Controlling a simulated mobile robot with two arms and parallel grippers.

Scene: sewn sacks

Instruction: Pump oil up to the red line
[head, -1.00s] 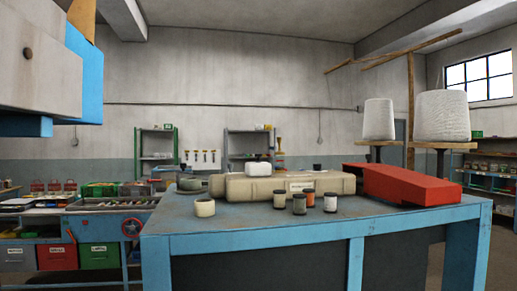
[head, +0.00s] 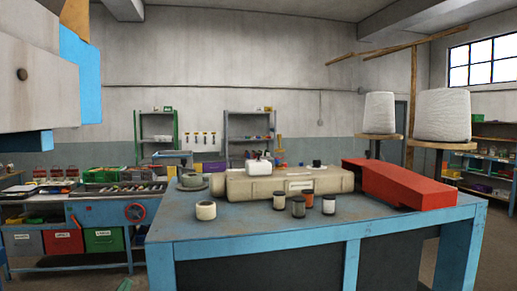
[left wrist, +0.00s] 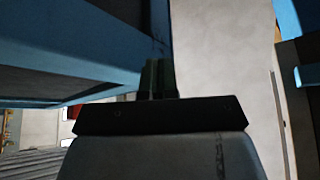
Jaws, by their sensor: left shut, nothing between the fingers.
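My left gripper (left wrist: 160,78) shows in the left wrist view as dark, closed fingers above a black palm, with nothing between them. A blue edge and dark underside lie close to its upper left. In the head view its fingers cannot be made out. My right gripper is in neither view. No oil pump or red line can be made out. A beige case-like body (head: 245,187) lies on the blue table (head: 225,222), with a small white block (head: 258,168) on top. A red wedge-shaped body (head: 405,185) lies to its right.
Two white thread cones (head: 443,116) stand behind at right. A workbench (head: 90,212) with bins is at left. Grey-and-blue panels (head: 35,85) fill the upper left.

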